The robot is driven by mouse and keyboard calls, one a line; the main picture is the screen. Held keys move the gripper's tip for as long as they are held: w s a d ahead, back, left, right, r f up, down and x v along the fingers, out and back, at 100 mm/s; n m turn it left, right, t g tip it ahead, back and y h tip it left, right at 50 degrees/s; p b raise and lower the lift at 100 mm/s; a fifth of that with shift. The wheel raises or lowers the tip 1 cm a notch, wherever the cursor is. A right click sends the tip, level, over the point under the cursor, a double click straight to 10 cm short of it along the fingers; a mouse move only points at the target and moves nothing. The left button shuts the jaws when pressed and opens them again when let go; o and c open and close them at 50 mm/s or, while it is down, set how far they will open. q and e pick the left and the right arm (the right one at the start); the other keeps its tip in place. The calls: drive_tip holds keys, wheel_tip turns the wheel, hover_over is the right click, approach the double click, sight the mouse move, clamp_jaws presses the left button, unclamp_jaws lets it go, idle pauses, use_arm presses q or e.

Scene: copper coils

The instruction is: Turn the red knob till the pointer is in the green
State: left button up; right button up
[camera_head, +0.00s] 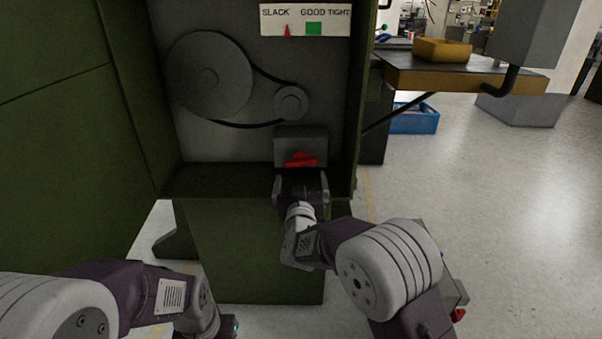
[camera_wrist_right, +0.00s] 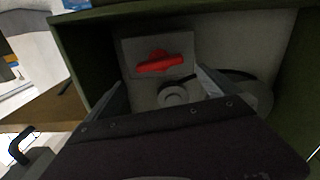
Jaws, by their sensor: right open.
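The red knob (camera_head: 301,159) sits on a grey block (camera_head: 290,143) low inside the open green cabinet; it also shows in the right wrist view (camera_wrist_right: 160,63). My right gripper (camera_head: 300,183) is just in front of and below the knob. In the wrist view its fingers are spread, with the knob beyond them and nothing visibly held. Contact with the knob cannot be made out.
A large pulley (camera_head: 208,75) and a small pulley (camera_head: 290,103) with a black belt are above the knob. The cabinet's green side walls (camera_head: 352,110) flank the opening. A workbench (camera_head: 460,80) with a yellow bin (camera_head: 441,51) stands to the right.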

sight(301, 164)
drive_tip(key=w, duration=0.7)
drive_tip(key=shift+w+f, duration=0.1)
drive_tip(key=shift+w, duration=0.2)
drive_tip(key=shift+w+b, duration=0.35)
drive_tip(key=shift+w, duration=0.25)
drive_tip(key=c, duration=1.1)
drive_tip(key=shift+m, duration=0.3)
